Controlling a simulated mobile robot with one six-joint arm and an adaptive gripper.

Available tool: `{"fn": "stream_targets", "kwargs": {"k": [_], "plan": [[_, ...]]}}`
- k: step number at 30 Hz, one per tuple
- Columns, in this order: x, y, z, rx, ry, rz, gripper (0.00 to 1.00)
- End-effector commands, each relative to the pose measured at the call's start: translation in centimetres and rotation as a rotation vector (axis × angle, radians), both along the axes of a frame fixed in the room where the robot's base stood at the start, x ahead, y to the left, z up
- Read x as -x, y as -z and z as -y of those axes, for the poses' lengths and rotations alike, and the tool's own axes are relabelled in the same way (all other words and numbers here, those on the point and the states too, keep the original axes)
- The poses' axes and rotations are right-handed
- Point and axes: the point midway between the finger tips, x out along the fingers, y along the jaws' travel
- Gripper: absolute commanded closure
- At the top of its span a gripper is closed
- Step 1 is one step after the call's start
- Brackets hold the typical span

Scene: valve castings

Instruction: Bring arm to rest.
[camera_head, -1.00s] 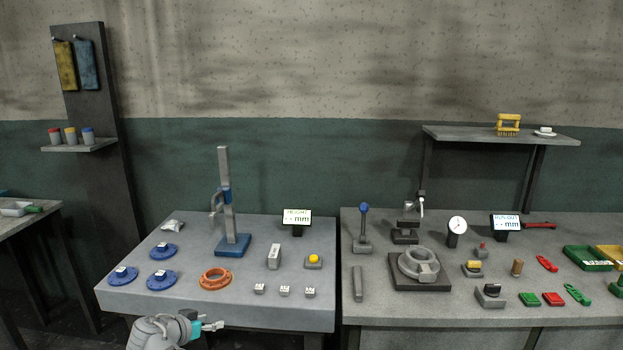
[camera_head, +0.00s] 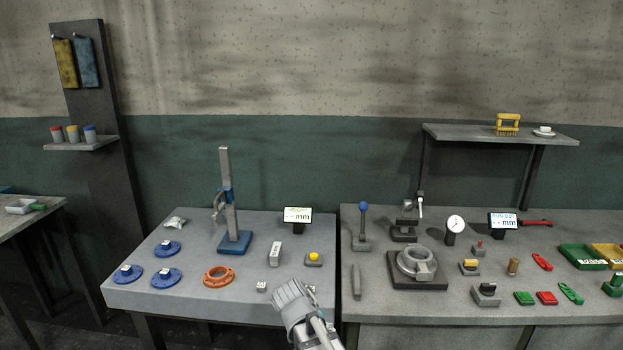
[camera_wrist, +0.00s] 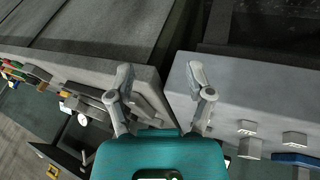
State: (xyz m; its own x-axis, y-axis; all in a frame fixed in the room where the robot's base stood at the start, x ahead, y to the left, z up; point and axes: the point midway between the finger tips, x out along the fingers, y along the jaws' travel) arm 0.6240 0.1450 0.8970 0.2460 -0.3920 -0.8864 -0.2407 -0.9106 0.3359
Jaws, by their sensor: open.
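My arm (camera_head: 298,312) shows at the bottom middle of the head view, in front of the gap between the two benches. My gripper (camera_wrist: 161,78) shows in the wrist view with its two grey fingers spread apart and nothing between them. The gap between the benches lies beyond the fingertips. In the head view the fingers cannot be made out. My arm partly hides small grey blocks at the front of the left bench (camera_head: 190,299).
The left bench holds blue flanges (camera_head: 166,276), an orange ring (camera_head: 218,277) and a height gauge (camera_head: 234,242). The right bench (camera_head: 420,309) holds a round fixture (camera_head: 416,263), a dial gauge (camera_head: 455,226) and trays (camera_head: 580,257). A wall shelf (camera_head: 480,136) stands behind.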

Motion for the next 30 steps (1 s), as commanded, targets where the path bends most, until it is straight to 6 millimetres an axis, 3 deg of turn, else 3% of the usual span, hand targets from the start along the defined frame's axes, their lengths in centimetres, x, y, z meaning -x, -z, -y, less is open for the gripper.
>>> {"fn": "stream_targets", "kwargs": {"k": [1,6,18,24,30], "plan": [[0.6,-0.3,1.5,-0.017,0.0,-0.028,0.32],[2.3,-0.3,5.3,-0.083,-0.031,-0.12,0.32],[6.7,-1.2,12.3,-0.278,-0.128,-0.264,0.32],[8.2,-1.6,14.1,-0.354,-0.174,-0.289,0.32],[8.7,-1.7,14.6,-0.381,-0.194,-0.297,0.32]]}}
